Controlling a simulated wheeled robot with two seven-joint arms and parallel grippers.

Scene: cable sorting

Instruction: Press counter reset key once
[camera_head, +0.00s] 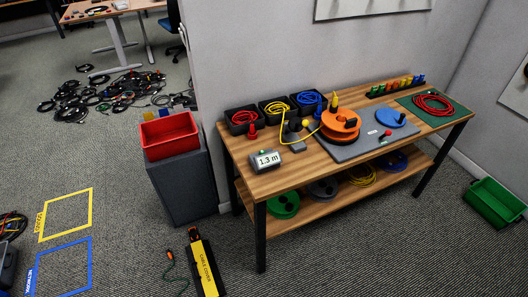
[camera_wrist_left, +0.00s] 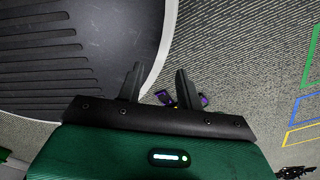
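The counter (camera_head: 266,161) is a small grey box with a display reading "1.3 m". It sits at the front left of the wooden table. A small green spot shows at its top edge; I cannot tell whether it is the reset key. My left gripper (camera_wrist_left: 159,68) shows only in the left wrist view. Its two dark fingers are apart with nothing between them, above the carpet and away from the counter. My right gripper is in neither view.
On the wooden table (camera_head: 240,184), an orange reel (camera_head: 341,124) and a grey board (camera_head: 352,151) lie right of the counter. Black cable bins (camera_head: 243,121) stand behind it. A red bin (camera_head: 168,136) tops a grey cabinet (camera_head: 182,184) to the left. A yellow-black cable cover (camera_head: 204,270) lies on the floor.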

